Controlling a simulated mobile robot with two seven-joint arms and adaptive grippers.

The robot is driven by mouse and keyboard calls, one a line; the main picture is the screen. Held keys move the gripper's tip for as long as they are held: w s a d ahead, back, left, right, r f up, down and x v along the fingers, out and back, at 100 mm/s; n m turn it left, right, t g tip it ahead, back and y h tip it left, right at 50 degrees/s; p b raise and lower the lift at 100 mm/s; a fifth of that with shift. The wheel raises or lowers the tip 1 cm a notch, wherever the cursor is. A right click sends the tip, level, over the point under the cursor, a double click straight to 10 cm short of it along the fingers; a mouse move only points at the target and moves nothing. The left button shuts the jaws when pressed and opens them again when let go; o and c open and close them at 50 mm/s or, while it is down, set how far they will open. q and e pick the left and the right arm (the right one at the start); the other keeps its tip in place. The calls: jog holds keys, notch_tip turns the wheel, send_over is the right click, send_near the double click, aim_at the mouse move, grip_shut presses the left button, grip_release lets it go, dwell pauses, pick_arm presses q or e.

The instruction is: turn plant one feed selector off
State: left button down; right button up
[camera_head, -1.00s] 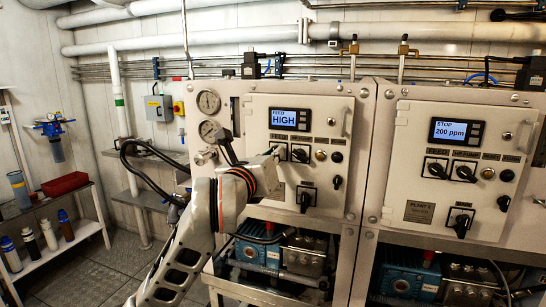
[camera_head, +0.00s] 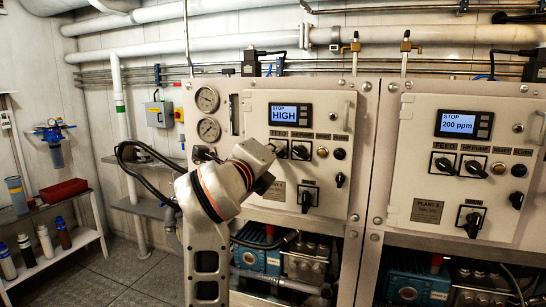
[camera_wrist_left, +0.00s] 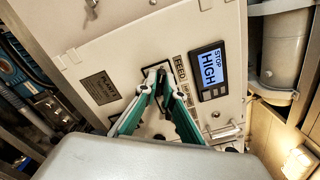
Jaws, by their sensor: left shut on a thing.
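The plant one panel (camera_head: 325,190) is the left panel in the head view. Its display (camera_head: 291,115) reads STOP and HIGH; the wrist view shows the same display (camera_wrist_left: 209,71). The feed selector (camera_wrist_left: 156,73) sits under the FEED label, largely hidden by my fingers, so its exact pointing is unclear. My left gripper (camera_head: 276,149) reaches the panel at this selector. In the wrist view its green-sided fingers (camera_wrist_left: 167,82) converge on the knob and are shut on it. My right gripper is not in view.
The HP pump selector (camera_head: 301,152) is close to the right of my left gripper. A larger black selector (camera_head: 306,200) sits below. The plant two panel (camera_head: 462,170) stands to the right, its display reading STOP and 200 ppm. A shelf with bottles (camera_head: 62,250) stands far left.

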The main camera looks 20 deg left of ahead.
pick_arm(q)
jog(key=shift+n, duration=0.3)
jog(key=c, duration=2.2)
grip_release()
jog(key=shift+w, duration=0.1)
jog(key=shift+o, duration=0.2)
jog(key=s, duration=0.7)
jog(key=shift+s+d, duration=0.25)
jog(key=shift+s, duration=0.05)
